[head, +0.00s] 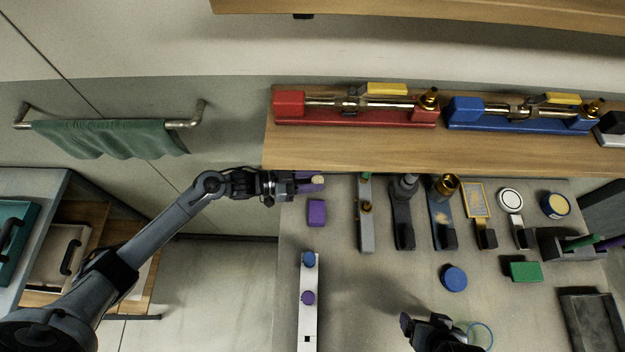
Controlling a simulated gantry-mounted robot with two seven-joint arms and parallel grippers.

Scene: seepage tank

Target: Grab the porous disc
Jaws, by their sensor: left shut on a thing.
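My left gripper (312,182) reaches in from the left to the back left edge of the grey worktop. Its purple fingers are shut on a small cream-coloured piece (318,180), which looks like the porous disc. The piece shows at the fingertips, partly hidden by them. My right gripper (428,328) is at the bottom, partly cut off by the frame, and its fingers are too unclear to tell open from shut. A thin light-blue ring (482,336) shows beside it.
A purple block (316,212) lies just in front of my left gripper. A pale rail (309,325) with blue and purple knobs stands below. Several upright holders, a blue disc (454,278) and a green block (525,271) are to the right. A wooden shelf (350,152) bears red and blue fixtures behind.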

